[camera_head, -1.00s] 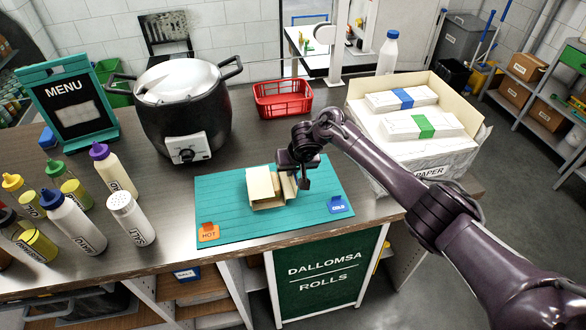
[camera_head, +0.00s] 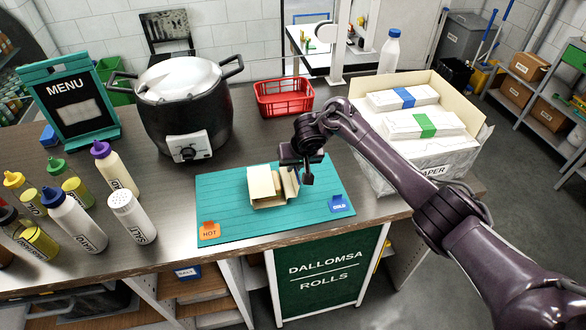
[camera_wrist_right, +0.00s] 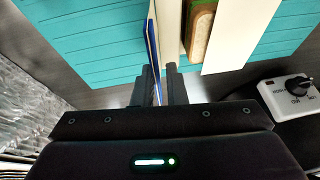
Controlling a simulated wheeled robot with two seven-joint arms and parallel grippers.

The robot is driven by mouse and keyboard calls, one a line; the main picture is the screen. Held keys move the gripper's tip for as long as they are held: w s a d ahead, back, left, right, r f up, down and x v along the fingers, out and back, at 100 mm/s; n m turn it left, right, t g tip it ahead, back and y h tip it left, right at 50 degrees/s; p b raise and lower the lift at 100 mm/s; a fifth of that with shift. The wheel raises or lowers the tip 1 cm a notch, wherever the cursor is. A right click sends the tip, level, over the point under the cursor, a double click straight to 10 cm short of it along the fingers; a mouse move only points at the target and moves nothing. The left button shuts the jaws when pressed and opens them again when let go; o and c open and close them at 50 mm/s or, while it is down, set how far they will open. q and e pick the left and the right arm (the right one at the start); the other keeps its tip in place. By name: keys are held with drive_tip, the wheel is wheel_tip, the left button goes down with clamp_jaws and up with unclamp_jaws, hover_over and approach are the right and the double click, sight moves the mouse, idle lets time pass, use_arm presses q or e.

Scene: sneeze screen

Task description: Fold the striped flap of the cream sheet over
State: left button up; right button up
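The cream sheet (camera_head: 262,184) sits on the teal mat (camera_head: 224,211), its panels standing up around a filling. In the right wrist view one wide cream panel (camera_wrist_right: 240,35) stands beside a brown, bread-like filling (camera_wrist_right: 200,32). The striped flap (camera_wrist_right: 152,42) stands nearly edge-on there, with a blue stripe along it. My right gripper (camera_wrist_right: 160,85) has its fingers close together, one on each side of this flap, and looks shut on it. In the head view my right gripper (camera_head: 304,176) is at the sheet's right side and hides part of it. My left gripper is not in view.
Orange HOT (camera_head: 209,231) and blue COLD (camera_head: 339,204) markers sit on the mat's front corners. A black cooker (camera_head: 185,115), a red basket (camera_head: 284,98) and a paper box (camera_head: 420,145) stand behind and to the right. Bottles (camera_head: 75,220) stand at left.

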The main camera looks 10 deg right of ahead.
drive_tip(key=v, duration=0.4)
drive_tip(key=shift+s+r, duration=0.15)
drive_tip(key=shift+r, duration=0.2)
